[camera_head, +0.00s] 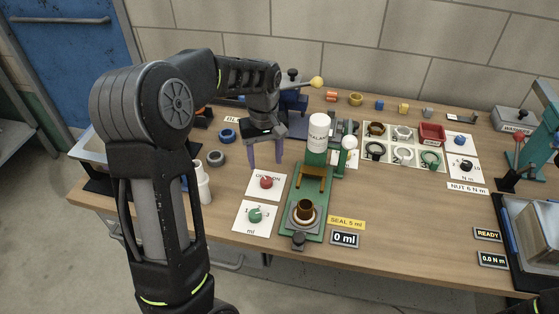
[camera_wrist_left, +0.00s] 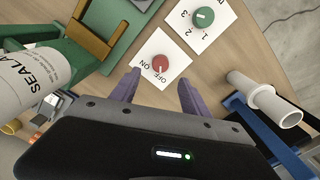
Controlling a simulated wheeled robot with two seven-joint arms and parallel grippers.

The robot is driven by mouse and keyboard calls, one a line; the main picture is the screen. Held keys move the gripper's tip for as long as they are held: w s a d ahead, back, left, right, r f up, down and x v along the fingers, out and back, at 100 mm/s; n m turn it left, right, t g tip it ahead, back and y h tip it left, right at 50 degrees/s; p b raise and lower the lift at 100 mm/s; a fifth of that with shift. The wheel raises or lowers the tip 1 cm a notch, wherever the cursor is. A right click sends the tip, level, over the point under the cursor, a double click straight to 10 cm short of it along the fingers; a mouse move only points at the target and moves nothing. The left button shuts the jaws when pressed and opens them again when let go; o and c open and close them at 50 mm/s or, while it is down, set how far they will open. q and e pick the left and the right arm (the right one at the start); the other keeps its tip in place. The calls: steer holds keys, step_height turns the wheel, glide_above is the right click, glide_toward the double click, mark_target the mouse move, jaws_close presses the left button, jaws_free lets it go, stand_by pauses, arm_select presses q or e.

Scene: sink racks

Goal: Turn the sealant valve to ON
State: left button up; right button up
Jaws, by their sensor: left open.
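The sealant valve is a red knob (camera_head: 266,182) on a white card marked OFF and ON. In the left wrist view the red knob (camera_wrist_left: 160,63) lies just beyond my fingertips, roughly centred between them. My left gripper (camera_head: 265,162) has purple fingers, points down and is open and empty above and behind the knob, apart from it. It also shows in the left wrist view (camera_wrist_left: 158,80). The white sealant bottle (camera_head: 318,133) stands on the green dispenser (camera_head: 312,205) to the right. My right gripper is not in view.
A green dial (camera_head: 255,214) marked in ml sits in front of the red knob. A white bottle-like part (camera_head: 201,182) stands to the left. A display (camera_head: 345,239) reads 0 ml. Rings (camera_head: 402,154) lie on cards farther right.

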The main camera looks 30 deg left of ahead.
mark_target(266, 180)
arm_select(q)
steer(key=shift+s+r, duration=0.1)
steer(key=shift+r, duration=0.05)
steer(key=shift+f+p, duration=0.6)
steer(key=shift+f, duration=3.35)
jaws_close()
